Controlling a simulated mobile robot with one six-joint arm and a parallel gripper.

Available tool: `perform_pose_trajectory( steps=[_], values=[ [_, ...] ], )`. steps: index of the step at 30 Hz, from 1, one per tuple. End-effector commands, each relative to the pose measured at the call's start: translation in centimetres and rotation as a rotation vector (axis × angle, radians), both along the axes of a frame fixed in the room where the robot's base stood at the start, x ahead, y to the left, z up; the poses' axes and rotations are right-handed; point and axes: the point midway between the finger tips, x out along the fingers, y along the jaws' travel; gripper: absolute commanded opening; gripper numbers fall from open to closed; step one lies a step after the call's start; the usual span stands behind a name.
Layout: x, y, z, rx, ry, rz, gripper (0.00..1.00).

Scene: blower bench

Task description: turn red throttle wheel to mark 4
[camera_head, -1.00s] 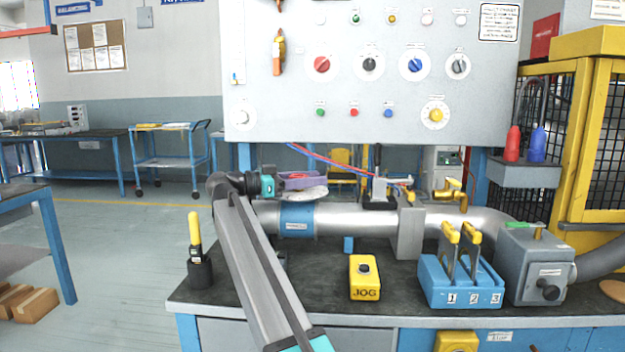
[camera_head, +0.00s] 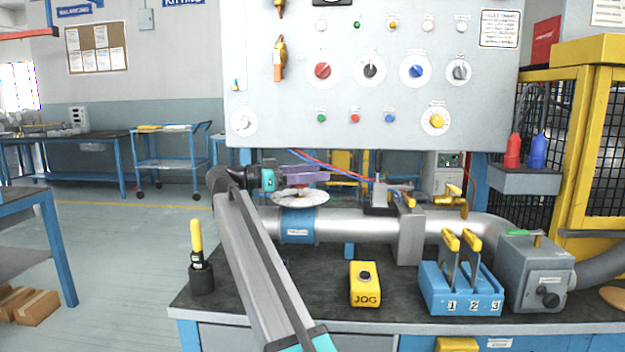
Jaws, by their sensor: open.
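My gripper (camera_head: 312,175) is at the left end of the grey pipe, with teal and purple parts showing. It is open and just above a white round disc (camera_head: 300,197) that lies flat over the pipe's blue collar (camera_head: 298,226). I cannot make out a red wheel on this disc; the gripper covers the space over its middle. I cannot read any mark on it. A red knob (camera_head: 322,71) on a round white dial sits on the upright panel, well above the gripper and clear of it.
The panel (camera_head: 290,140) also carries black, blue, grey and yellow knobs. On the bench stand a yellow JOG box (camera_head: 365,285), a blue lever box (camera_head: 455,290), a grey box (camera_head: 535,270) and a yellow-handled tool in a black cup (camera_head: 201,278). Red and blue hoses run behind the gripper.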

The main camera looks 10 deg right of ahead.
Motion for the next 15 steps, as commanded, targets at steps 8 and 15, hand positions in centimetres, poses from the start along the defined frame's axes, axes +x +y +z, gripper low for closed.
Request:
perform_pose_trajectory(
  steps=[8,15],
  values=[
    [-2.5,0.1,0.2,0.0,-0.001,0.0,0.62],
    [-4.8,0.1,0.4,0.0,-0.001,0.0,0.62]
  ],
)
